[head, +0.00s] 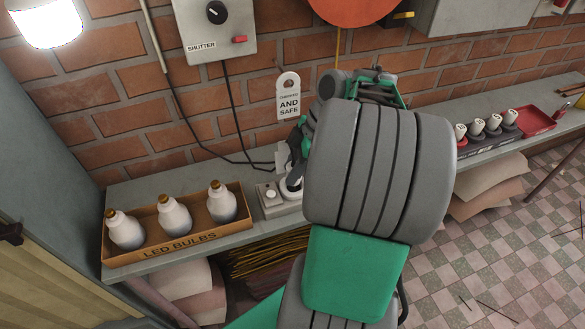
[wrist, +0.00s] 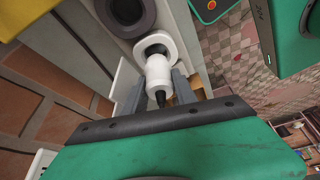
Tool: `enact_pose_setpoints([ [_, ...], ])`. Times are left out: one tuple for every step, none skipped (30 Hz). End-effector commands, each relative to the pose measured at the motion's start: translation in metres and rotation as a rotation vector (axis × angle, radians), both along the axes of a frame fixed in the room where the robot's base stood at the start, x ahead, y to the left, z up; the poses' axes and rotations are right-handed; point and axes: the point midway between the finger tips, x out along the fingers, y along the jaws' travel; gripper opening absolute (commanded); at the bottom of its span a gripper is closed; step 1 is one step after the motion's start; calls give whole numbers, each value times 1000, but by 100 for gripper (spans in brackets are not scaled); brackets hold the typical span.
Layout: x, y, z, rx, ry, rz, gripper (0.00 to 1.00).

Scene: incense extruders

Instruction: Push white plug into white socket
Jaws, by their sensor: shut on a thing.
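The white plug (wrist: 157,72), a white cylinder with a black cable end, is between the grey fingers of my gripper (wrist: 158,84) in the wrist view. My gripper is shut on it. The white socket (wrist: 166,42), a round white ring, lies directly beyond the plug's front end. The plug's tip overlaps the socket's mouth, and I cannot tell how deep it sits. In the head view, the socket (head: 291,188) is on a pale block on the shelf, partly hidden by my arm. My gripper (head: 284,160) is just above it.
A dark grey ring (wrist: 128,14) is beside the socket in the wrist view. A box of LED bulbs (head: 178,245) stands left on the shelf (head: 150,185). A shutter switch box (head: 215,28) with hanging black cables is on the brick wall. A red tray (head: 535,122) lies right.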

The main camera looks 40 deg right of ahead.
Motion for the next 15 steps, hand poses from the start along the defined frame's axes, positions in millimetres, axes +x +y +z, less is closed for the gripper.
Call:
enact_pose_setpoints([
  [0, 0, -1, 0, -1, 0, 0],
  [0, 0, 0, 0, 0, 0, 0],
  [0, 0, 0, 0, 0, 0, 0],
  [0, 0, 0, 0, 0, 0, 0],
  [0, 0, 0, 0, 0, 0, 0],
  [0, 0, 0, 0, 0, 0, 0],
  [0, 0, 0, 0, 0, 0, 0],
  [0, 0, 0, 0, 0, 0, 0],
  [0, 0, 0, 0, 0, 0, 0],
  [0, 0, -1, 0, 0, 0, 0],
  [0, 0, -1, 0, 0, 0, 0],
  [0, 0, -2, 0, 0, 0, 0],
  [0, 0, -3, 0, 0, 0, 0],
  [0, 0, -4, 0, 0, 0, 0],
  [0, 0, -4, 0, 0, 0, 0],
])
